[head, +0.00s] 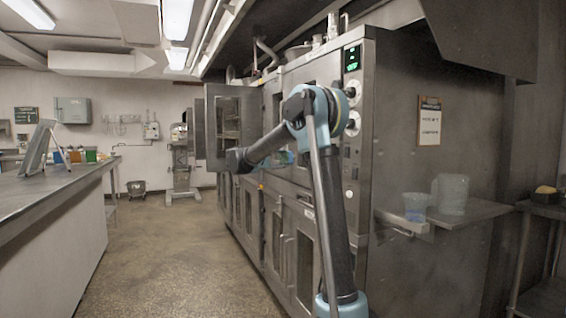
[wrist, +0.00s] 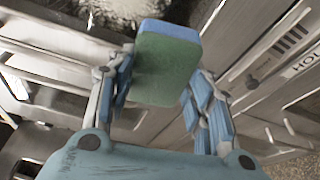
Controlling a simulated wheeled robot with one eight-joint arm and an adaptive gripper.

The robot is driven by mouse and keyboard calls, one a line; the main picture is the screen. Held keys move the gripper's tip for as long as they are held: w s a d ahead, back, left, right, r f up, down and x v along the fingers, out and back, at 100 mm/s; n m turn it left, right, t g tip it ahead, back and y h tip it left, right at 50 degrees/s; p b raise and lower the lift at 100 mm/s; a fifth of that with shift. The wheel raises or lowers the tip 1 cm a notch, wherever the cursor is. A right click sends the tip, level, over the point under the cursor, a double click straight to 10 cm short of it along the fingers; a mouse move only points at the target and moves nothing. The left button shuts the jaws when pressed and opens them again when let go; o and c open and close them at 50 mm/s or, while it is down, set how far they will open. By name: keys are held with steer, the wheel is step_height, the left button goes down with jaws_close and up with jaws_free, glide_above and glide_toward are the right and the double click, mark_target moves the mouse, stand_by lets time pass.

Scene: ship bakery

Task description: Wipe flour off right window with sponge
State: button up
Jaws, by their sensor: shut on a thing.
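My gripper (wrist: 158,84) is shut on a sponge (wrist: 168,60) with a green face and a blue edge. The sponge sticks out beyond the fingers in the wrist view. In the head view my arm reaches to the left along the oven front, and the sponge cannot be made out. The steel oven (head: 345,150) has several glass-windowed doors; one door (head: 230,125) stands open at the far end. A mottled pale patch on dark glass (wrist: 112,10) shows at the top of the wrist view; I cannot tell whether it is flour. My arm hides part of the oven's windows.
A long counter (head: 45,195) runs along the left, with open floor (head: 180,255) between it and the ovens. A steel side shelf (head: 470,212) at the right bears clear containers (head: 450,193). A mixer-like machine (head: 181,165) stands at the back.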

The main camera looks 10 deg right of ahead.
steer(key=w+d, duration=0.2)
steer(key=d, duration=0.4)
steer(key=shift+d, duration=0.2)
steer(key=shift+w+d, duration=0.3)
steer(key=shift+d, duration=0.55)
stand_by(1.1)
steer(key=shift+r, duration=0.15)
steer(key=shift+r, duration=1.65)
steer(key=shift+d+r, duration=0.15)
steer(key=shift+r, duration=1.6)
steer(key=shift+c, duration=0.3)
step_height(320, 180, up, 7)
steer(key=shift+f, duration=0.15)
steer(key=shift+f, duration=6.85)
